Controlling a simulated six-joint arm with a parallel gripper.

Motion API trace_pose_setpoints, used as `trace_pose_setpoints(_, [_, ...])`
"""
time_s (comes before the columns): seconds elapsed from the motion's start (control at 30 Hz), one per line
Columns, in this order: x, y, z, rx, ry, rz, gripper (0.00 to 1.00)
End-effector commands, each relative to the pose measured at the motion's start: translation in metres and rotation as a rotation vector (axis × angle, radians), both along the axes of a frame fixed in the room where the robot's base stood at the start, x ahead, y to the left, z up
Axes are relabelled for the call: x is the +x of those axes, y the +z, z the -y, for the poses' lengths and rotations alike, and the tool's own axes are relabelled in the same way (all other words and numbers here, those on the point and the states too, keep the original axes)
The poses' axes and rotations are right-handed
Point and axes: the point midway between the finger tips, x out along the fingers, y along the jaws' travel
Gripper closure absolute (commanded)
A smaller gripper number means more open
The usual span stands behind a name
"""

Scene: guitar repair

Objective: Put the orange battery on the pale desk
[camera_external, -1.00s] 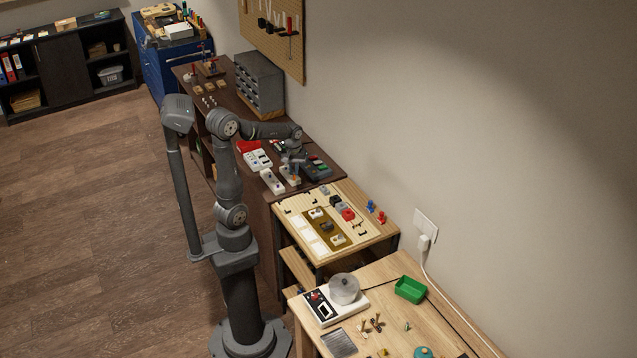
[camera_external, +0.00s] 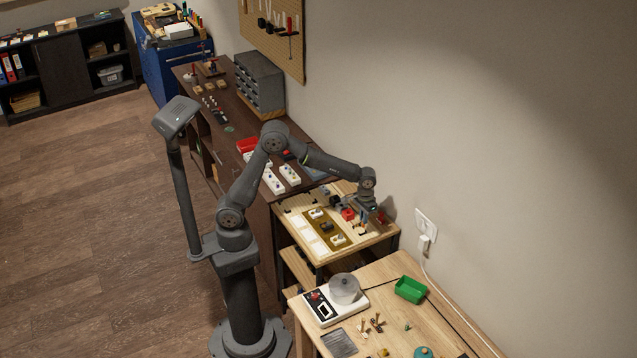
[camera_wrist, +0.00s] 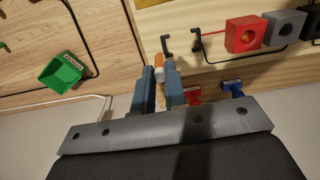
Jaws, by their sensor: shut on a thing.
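The orange battery (camera_wrist: 159,66), with a white part, sits between the tips of my blue-grey gripper fingers (camera_wrist: 160,76) in the wrist view. My gripper (camera_external: 362,228) is shut on it, above the right side of the light wood work table in the external view. The fingers cover part of the battery, and it is too small to make out clearly in the external view. The pale desk (camera_external: 392,314) is in the foreground at lower right; part of its top also shows at upper left in the wrist view (camera_wrist: 95,30).
A green bin (camera_external: 411,290), a white device with a round clear container (camera_external: 344,289), and small loose parts lie on the pale desk. The work table (camera_external: 354,249) holds a red block (camera_wrist: 243,34) and red and blue pieces (camera_wrist: 233,88). A wall and socket (camera_external: 426,224) stand close behind.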

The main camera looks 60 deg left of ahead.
Motion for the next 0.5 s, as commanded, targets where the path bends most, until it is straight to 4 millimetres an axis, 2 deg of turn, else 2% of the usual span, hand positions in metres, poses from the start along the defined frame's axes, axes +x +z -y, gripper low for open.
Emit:
trace_pose_setpoints(0.03, [-0.005,-0.007,0.028,0.001,-0.057,-0.002,1.00])
trace_pose_setpoints(0.2, [-0.028,-0.024,0.108,0.001,-0.223,-0.001,1.00])
trace_pose_setpoints(0.4, [-0.064,-0.043,0.183,0.001,-0.382,-0.001,1.00])
trace_pose_setpoints(0.5, [-0.078,-0.049,0.207,0.001,-0.434,-0.001,1.00])
